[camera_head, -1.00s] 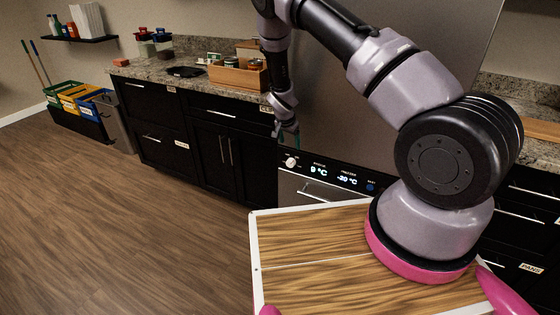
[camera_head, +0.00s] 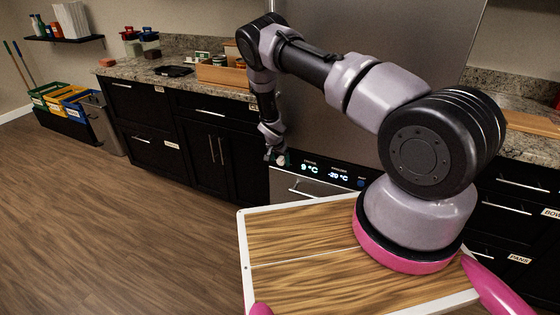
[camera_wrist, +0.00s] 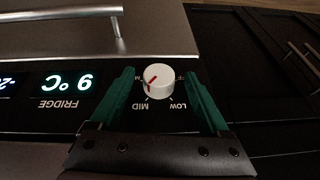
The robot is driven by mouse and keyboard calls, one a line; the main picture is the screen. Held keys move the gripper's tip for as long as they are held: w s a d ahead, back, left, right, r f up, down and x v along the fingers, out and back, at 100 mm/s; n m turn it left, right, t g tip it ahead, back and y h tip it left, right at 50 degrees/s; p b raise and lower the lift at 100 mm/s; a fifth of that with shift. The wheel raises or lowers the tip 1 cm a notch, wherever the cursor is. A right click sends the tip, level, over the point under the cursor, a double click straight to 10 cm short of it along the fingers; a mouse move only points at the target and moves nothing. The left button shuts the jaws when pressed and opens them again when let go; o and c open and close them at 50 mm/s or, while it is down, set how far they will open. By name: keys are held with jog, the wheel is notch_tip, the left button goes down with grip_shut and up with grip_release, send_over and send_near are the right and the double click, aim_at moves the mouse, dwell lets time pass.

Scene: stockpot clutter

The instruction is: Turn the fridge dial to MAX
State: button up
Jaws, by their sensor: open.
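The fridge dial (camera_wrist: 159,80) is a white round knob with a red pointer mark, on the black control strip. In the wrist view, its labels are upside down; the pointer slants lower-left, close to MID, with LOW at lower right. The upper labels are partly hidden by my fingers. My gripper (camera_wrist: 158,74) is open, with one green finger on each side of the dial; gaps show between fingers and knob. In the head view, my gripper (camera_head: 277,157) is at the left end of the panel and largely covers the dial.
The lit fridge display (camera_wrist: 68,84) reads 9 °C beside the dial. A metal handle (camera_wrist: 62,14) projects near the panel. Dark cabinets (camera_head: 215,150) stand to the left in the head view, with open wooden floor (camera_head: 120,230) before them.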

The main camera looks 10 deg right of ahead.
jog(key=shift+f, duration=0.1)
grip_shut()
jog(key=shift+d+y, duration=0.15)
jog(key=shift+y, duration=0.15)
jog(key=t+y, duration=0.1)
jog(key=m+t+y, duration=0.1)
jog(key=shift+s+d+y, duration=0.2)
jog(key=shift+d+y, duration=0.1)
jog(key=shift+d, duration=0.1)
jog(key=shift+s+d+f+m+t+y, duration=0.15)
jog(key=shift+m+t+y, duration=0.1)
jog(key=shift+t+y, duration=0.35)
jog(key=shift+f+m+t+y, duration=0.1)
jog(key=shift+m+t+y, duration=0.15)
jog(key=shift+t+y, duration=0.35)
jog(key=shift+f+m+t+y, duration=0.15)
jog(key=shift+m+t+y, duration=0.25)
jog(key=shift+t+y, duration=0.8)
jog(key=shift+s+f+m+t+y, duration=0.15)
jog(key=shift+m+t+y, duration=0.25)
jog(key=shift+t+y, duration=0.85)
